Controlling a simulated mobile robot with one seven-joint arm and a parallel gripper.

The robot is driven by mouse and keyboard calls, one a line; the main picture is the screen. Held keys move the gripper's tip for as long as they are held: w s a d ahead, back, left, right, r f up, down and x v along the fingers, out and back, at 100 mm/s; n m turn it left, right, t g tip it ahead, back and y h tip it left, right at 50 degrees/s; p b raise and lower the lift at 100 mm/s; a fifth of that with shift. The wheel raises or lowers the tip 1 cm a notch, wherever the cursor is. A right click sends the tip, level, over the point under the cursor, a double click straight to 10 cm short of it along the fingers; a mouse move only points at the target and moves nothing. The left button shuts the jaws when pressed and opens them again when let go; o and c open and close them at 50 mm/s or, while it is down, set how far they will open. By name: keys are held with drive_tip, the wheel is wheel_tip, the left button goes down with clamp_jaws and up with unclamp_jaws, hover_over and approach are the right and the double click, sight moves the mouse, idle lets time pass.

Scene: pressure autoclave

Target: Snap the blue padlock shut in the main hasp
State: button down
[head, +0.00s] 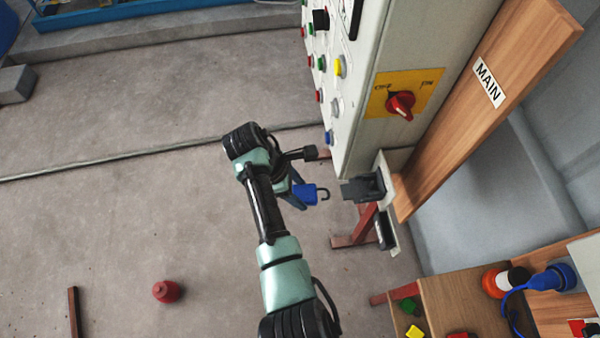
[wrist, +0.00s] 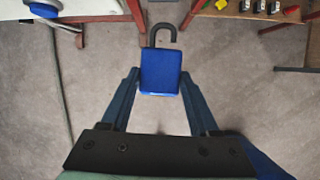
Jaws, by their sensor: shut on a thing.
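The blue padlock (head: 305,194) is held in my gripper (head: 297,192), with its dark shackle pointing right in the head view. In the wrist view the padlock (wrist: 160,72) sits between the two blue fingertips of my gripper (wrist: 160,82). Its hooked shackle (wrist: 163,33) stands open, with one leg free of the body. A dark grey fitting on a light plate (head: 388,178) is to the right of the padlock, under the MAIN label (head: 489,83) and the red switch; it looks like the main hasp, but its slot cannot be made out. Padlock and fitting are apart.
The control cabinet (head: 385,60) with several buttons and a red rotary switch (head: 400,104) stands above the fitting. A wooden board (head: 440,150) runs beside it. A wooden bench (head: 450,300) with coloured items is at lower right. Floor to the left is open, with a red object (head: 166,291).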

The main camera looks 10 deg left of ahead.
sight(325, 193)
drive_tip(key=shift+s+d+r+n+p, duration=0.15)
drive_tip(key=shift+s+r+n+p, duration=0.1)
drive_tip(key=shift+r+n+p, duration=0.25)
drive_tip(key=shift+r, duration=0.1)
drive_tip(key=shift+w+d+p, duration=0.2)
drive_tip(key=shift+w+d, duration=0.1)
drive_tip(key=shift+d, duration=0.65)
drive_tip(key=shift+w+d+p, duration=0.15)
drive_tip(key=shift+w+d, duration=0.2)
drive_tip(key=shift+d, duration=0.6)
drive_tip(key=shift+w+d+p, duration=0.2)
drive_tip(key=shift+w+d, duration=0.1)
drive_tip(key=shift+d, duration=0.65)
drive_tip(key=shift+p, duration=0.65)
drive_tip(key=shift+w+d, duration=0.3)
drive_tip(key=shift+d, duration=0.55)
drive_tip(key=shift+w+d, duration=0.25)
drive_tip(key=shift+d, duration=0.6)
drive_tip(key=shift+w+d, duration=0.3)
drive_tip(key=shift+d, duration=0.55)
